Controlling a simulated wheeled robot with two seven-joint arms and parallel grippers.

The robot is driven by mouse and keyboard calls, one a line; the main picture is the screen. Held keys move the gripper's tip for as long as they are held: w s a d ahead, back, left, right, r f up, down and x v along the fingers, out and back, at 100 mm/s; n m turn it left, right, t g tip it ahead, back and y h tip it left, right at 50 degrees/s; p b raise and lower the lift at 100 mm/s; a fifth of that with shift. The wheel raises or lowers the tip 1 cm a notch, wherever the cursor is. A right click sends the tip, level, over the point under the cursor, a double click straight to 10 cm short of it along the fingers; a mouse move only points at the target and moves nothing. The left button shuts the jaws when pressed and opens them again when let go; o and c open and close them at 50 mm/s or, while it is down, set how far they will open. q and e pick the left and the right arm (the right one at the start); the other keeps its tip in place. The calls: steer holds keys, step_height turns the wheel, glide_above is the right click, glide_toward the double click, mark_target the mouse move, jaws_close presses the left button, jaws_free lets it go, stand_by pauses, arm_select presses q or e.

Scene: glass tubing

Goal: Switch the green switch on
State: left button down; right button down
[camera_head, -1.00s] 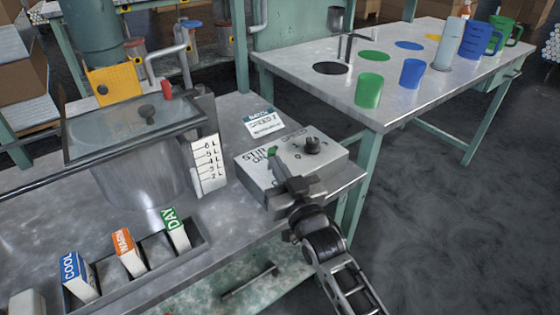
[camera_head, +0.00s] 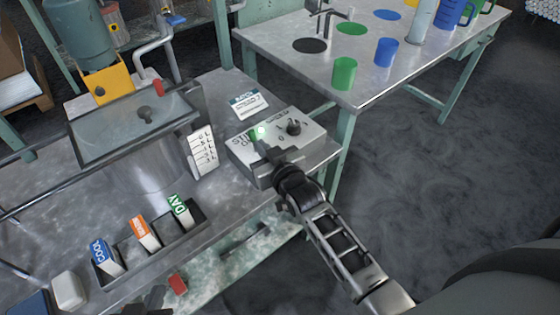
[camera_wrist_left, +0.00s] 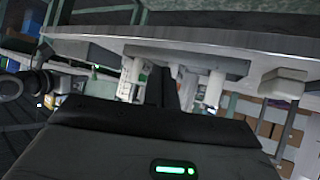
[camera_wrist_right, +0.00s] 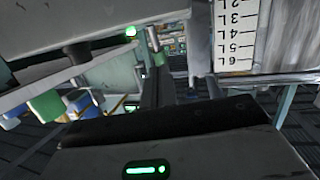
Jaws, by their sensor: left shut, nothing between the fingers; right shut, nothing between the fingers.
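The green switch (camera_head: 259,132) is on the top of a grey control box (camera_head: 310,142), left of a black knob (camera_head: 293,128). It glows bright green; its lit tip also shows in the right wrist view (camera_wrist_right: 131,31). My right gripper (camera_head: 264,150) is shut and empty at the switch, just on its near side; I cannot tell whether they touch. The fingers hide part of the box's lettering. My left gripper (camera_head: 155,298) is shut and empty at the bottom edge of the head view, low in front of the bench.
Left of the box stand a scale card (camera_head: 202,152) and a lidded glass tank (camera_head: 140,125). A tray with labelled blocks (camera_head: 138,230) lies nearer. A label card (camera_head: 248,104) lies behind the box. A second table (camera_head: 400,70) with cups stands at the back right.

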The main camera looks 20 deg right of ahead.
steer(key=r+p+v, duration=0.1)
steer(key=v, duration=1.1)
steer(key=shift+r, duration=0.35)
steer(key=s+a+f+g, duration=0.1)
steer(key=s+f+g, duration=0.1)
steer(key=s+f, duration=0.2)
steer(key=s+a+f+n+g+y, duration=0.1)
steer(key=s+f+g, duration=0.2)
steer(key=s, duration=0.5)
steer(key=shift+s+f+g, duration=0.25)
steer(key=shift+f+g, duration=0.05)
steer(key=shift+f, duration=0.1)
